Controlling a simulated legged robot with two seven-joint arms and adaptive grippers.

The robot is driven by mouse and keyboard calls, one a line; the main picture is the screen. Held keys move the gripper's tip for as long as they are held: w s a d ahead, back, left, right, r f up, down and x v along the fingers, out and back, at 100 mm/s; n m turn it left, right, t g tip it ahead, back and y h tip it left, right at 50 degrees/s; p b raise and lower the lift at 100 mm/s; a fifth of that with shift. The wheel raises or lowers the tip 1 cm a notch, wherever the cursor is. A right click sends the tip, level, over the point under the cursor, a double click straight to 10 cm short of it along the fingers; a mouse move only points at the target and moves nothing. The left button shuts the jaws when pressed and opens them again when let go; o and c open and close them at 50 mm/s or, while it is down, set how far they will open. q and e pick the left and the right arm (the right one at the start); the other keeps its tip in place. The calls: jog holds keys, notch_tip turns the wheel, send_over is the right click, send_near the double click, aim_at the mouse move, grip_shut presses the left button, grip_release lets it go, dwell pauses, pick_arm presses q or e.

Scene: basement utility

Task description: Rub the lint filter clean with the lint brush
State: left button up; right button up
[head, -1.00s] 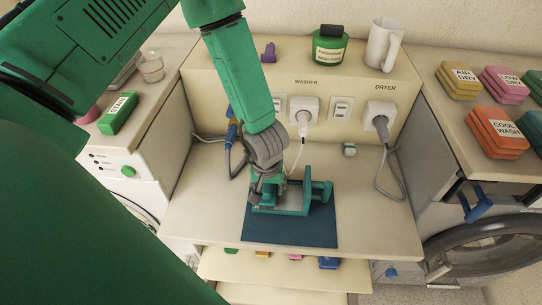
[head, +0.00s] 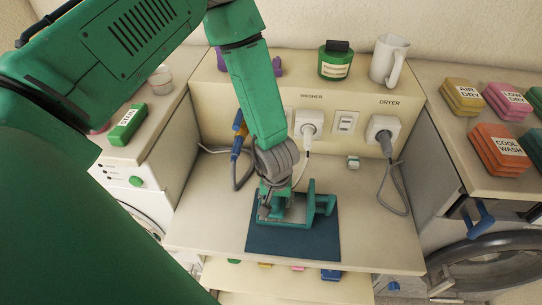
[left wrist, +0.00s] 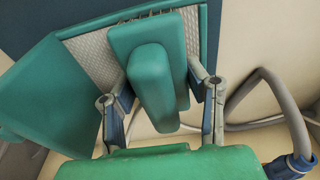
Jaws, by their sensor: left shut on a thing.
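The lint filter (head: 298,221) is a green frame with a grey mesh, lying on a dark blue mat (head: 268,240) on the middle counter. One end of it stands up at the right in the head view. In the left wrist view its mesh (left wrist: 92,52) shows behind the brush. My left gripper (head: 266,205) is over the left part of the filter. In the left wrist view, my left gripper (left wrist: 160,97) is shut on the green lint brush (left wrist: 150,75), with a finger at each side. The brush's bristles are at the mesh; exact contact is hard to tell. My right gripper is not in view.
Behind the mat are sockets with plugs (head: 309,124) and a looping grey cable (head: 391,185). A green bottle (head: 335,65) and a white mug (head: 390,60) stand on the ledge. Coloured labelled pads (head: 498,150) lie at right.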

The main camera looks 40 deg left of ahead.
pick_arm(q)
jog(key=shift+s+a+f, duration=0.1)
jog(key=shift+s+a, duration=0.6)
jog(key=shift+a, duration=0.3)
jog(key=shift+w+d+p, duration=0.35)
jog(key=shift+w+d, duration=0.35)
jog(key=shift+d, duration=0.3)
jog(key=shift+s+a, duration=0.3)
jog(key=shift+a, duration=0.2)
jog(key=shift+s+a, duration=0.3)
jog(key=shift+a, duration=0.2)
jog(key=shift+w+d, duration=0.3)
jog(key=shift+d, duration=0.25)
jog(key=shift+r, duration=3.6)
